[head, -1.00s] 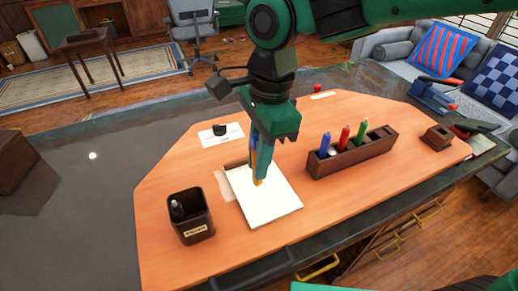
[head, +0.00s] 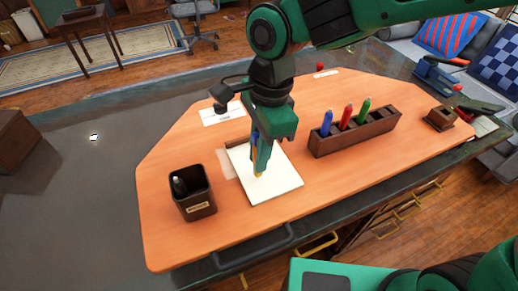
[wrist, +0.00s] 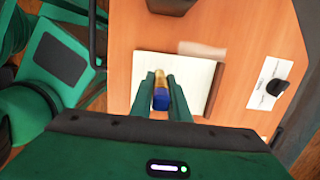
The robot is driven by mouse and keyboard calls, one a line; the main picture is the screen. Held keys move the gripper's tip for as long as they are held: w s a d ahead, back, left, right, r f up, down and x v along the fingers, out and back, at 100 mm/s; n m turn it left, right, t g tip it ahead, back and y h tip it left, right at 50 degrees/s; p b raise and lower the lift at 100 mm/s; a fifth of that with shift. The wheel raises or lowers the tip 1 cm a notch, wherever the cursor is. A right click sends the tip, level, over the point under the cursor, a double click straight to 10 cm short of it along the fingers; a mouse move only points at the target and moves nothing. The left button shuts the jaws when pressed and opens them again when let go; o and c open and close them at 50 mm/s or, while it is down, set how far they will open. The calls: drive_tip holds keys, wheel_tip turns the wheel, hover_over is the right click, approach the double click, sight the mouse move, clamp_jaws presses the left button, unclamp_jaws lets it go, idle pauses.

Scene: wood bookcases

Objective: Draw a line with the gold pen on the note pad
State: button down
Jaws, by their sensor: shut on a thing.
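The white note pad (head: 277,188) lies on the orange desk board; it also shows in the wrist view (wrist: 194,74). My gripper (head: 261,165) is above the pad, pointing down. In the wrist view its two fingers (wrist: 161,93) are shut on the gold pen (wrist: 160,80), which has a gold end and a blue part between the fingers. In the head view the pen's gold tip (head: 258,174) reaches down at the pad's middle. I cannot tell whether it touches the paper. No drawn line can be made out on the pad.
A dark pen cup (head: 198,205) stands left of the pad. A brown holder (head: 350,142) with blue, red and green pens stands to its right. A white card (head: 222,114) lies behind. The board's front strip (head: 190,255) is clear.

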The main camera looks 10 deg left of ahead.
drive_tip(key=shift+f, duration=0.1)
idle(0.7)
drive_tip(key=shift+w+d, duration=0.1)
drive_tip(key=shift+d, duration=0.05)
drive_tip(key=shift+w+d, duration=0.25)
drive_tip(key=shift+d, duration=0.2)
drive_tip(key=shift+w+d, duration=0.15)
drive_tip(key=shift+d, duration=0.05)
drive_tip(key=shift+w+d, duration=0.25)
drive_tip(key=shift+d, duration=0.15)
drive_tip(key=shift+d, duration=0.1)
drive_tip(key=shift+w+d, duration=0.35)
drive_tip(key=shift+d, duration=0.15)
drive_tip(key=shift+w+d, duration=0.15)
